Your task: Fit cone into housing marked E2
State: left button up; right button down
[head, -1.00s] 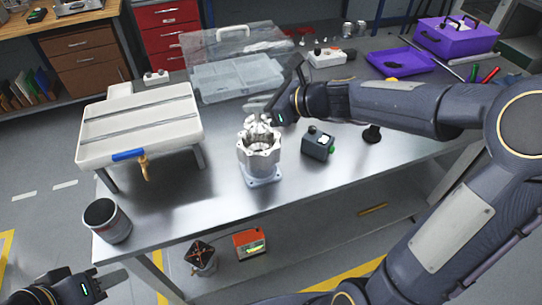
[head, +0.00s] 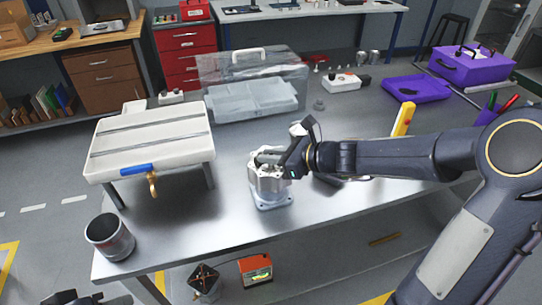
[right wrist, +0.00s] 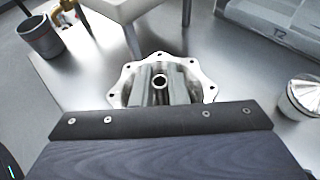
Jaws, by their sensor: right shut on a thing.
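The silver housing (head: 270,188) with a lobed flange stands upright on a pale base near the middle of the bench; its flange also shows in the right wrist view (right wrist: 203,84). No marking E2 is legible on it. My right gripper (head: 266,160) is over the housing with its fingers down in the mouth. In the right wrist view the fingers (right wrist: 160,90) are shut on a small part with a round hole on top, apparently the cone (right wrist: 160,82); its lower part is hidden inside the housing. My left gripper (head: 112,300) is barely in view at the bottom left, away from the bench.
Another silver round part (head: 297,129) stands behind my right gripper. A white raised tray (head: 150,145) is to the left, a grey cup (head: 100,222) front left. A dark box is mostly hidden under my right arm. The front bench is clear.

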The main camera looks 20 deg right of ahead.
jog(key=shift+f, duration=0.2)
jog(key=c, duration=1.7)
grip_release()
jog(key=shift+r, duration=0.1)
jog(key=shift+r, duration=0.2)
jog(key=p+v, duration=0.1)
jog(key=v, duration=1)
jog(key=s+a+n+g+h, duration=0.2)
jog(key=s+a+n+g, duration=0.15)
jog(key=s+n, duration=0.75)
jog(key=s+d+f+n+h, duration=0.1)
jog(key=s+f+n+h, duration=0.2)
jog(key=s+n, duration=0.7)
jog(key=n+h, duration=0.1)
jog(key=n, duration=0.3)
jog(key=shift+d+f, duration=0.3)
jog(key=shift+d, duration=0.1)
